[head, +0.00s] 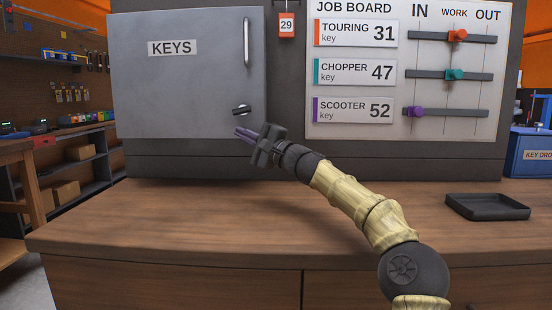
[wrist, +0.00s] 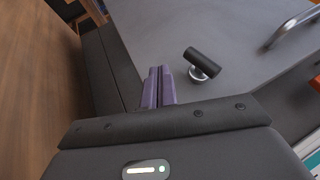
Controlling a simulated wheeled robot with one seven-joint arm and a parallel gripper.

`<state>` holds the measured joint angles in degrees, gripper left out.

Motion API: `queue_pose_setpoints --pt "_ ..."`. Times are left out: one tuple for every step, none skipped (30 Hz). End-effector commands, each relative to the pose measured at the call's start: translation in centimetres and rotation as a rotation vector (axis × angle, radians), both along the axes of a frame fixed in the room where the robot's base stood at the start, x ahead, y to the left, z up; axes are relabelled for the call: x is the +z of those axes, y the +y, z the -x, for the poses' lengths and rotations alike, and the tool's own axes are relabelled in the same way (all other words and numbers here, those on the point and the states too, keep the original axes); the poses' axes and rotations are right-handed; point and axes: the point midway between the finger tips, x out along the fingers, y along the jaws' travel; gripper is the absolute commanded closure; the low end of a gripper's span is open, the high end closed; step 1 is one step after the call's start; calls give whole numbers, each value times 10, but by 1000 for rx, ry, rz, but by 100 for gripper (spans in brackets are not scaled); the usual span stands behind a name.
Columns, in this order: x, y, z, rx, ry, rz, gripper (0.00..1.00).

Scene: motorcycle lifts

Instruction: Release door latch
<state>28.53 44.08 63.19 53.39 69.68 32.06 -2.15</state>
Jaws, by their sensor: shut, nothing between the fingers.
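A grey key cabinet door (head: 190,90) labelled KEYS stands closed above the counter. Its latch (head: 241,110) is a short black knob on a silver base near the door's lower right corner. The latch also shows in the wrist view (wrist: 203,62), just ahead and to the right of my fingertips. My gripper (head: 238,132) has purple fingers, shut and empty, just below the latch in the head view. In the wrist view the fingers (wrist: 158,86) lie together, apart from the latch. A silver bar handle (head: 246,41) is at the door's upper right.
A job board (head: 350,140) with three sliders hangs to the right. An orange tag marked 29 (head: 287,26) hangs beside the door. A black tray (head: 487,206) sits at the right of the wooden counter (head: 150,210), whose left part is clear.

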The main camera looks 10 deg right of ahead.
Motion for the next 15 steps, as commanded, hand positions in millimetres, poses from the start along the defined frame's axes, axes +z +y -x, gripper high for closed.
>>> queue_pose_setpoints --pt "-10 -1 1 0 -1 0 100" --pt "-13 -2 1 0 -1 0 100" --pt "-17 -2 2 1 0 0 100" --pt "-19 -2 3 1 0 0 100" --pt "-16 -7 5 -1 0 0 100" --pt "-16 -11 9 1 0 0 100" --pt "-17 -13 12 1 0 1 100" --pt "-18 -16 15 2 0 1 100" --pt "-19 -20 18 2 0 1 100" --pt "-19 -23 21 2 -1 0 100" --pt "-20 -26 23 3 0 0 100" --pt "-21 -31 26 2 0 1 100" --pt "-22 -33 29 3 1 1 100" --pt "-23 -36 32 3 0 0 100" --pt "-24 -40 35 3 0 0 100"
